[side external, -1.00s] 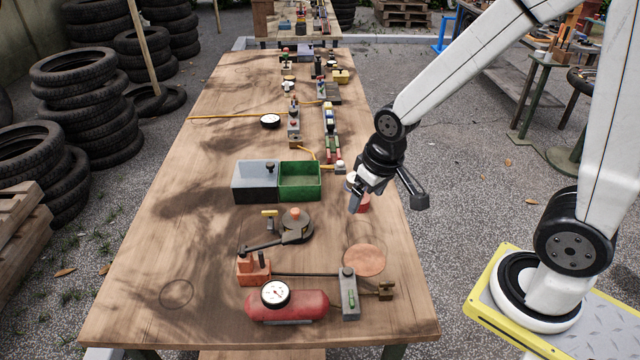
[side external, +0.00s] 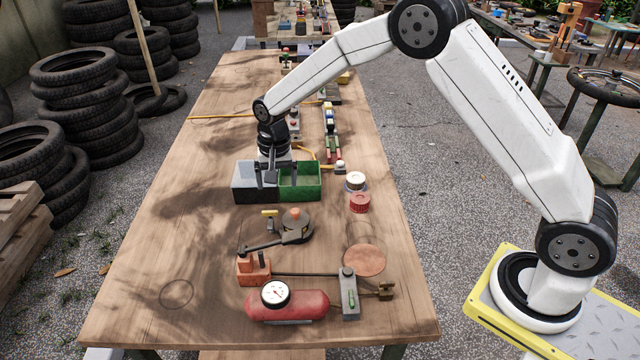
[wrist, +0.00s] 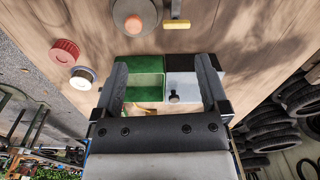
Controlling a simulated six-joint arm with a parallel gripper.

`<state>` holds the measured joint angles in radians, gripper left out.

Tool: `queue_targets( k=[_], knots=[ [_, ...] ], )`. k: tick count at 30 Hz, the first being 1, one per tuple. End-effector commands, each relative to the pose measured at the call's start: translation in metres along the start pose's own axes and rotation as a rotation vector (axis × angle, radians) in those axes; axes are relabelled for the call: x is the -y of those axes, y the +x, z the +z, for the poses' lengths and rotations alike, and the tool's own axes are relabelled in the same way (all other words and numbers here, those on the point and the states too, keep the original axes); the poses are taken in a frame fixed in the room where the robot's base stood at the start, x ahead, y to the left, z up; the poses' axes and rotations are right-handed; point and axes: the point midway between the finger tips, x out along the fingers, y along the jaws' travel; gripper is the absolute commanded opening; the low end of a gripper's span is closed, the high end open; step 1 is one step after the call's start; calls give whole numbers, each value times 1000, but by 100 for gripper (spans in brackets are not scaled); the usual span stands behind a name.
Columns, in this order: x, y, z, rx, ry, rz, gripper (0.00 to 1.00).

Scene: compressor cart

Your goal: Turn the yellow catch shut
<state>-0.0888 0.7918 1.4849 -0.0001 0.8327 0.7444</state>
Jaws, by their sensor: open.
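The yellow catch (side external: 269,212) is a small bar on a short dark stem, lying crosswise near the middle of the table. It also shows at the top of the wrist view (wrist: 177,25). Beside it is a dark round part with an orange knob (side external: 294,213). My gripper (side external: 268,180) points down over the box with grey and green halves, beyond the catch and apart from it. In the wrist view its two fingers (wrist: 162,65) are spread wide with nothing between them held. Whether the fingertips touch the box cannot be told.
The box (side external: 252,195) has a small black knob in its grey half. A red cap (side external: 360,202) and a white-topped jar (side external: 355,181) stand to its right. A red tank with a gauge (side external: 287,304) lies at the near end. The table's left side is clear.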

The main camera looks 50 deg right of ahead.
Motion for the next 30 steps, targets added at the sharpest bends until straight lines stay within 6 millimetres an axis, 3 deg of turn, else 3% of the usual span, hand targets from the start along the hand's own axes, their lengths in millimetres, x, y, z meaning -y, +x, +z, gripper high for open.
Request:
queue_targets(
  k=[9,20,30],
  knots=[
    [24,21,-14,22,103,22,94],
    [25,26,-14,23,110,24,94],
    [24,57,-13,24,109,25,94]
  ],
)
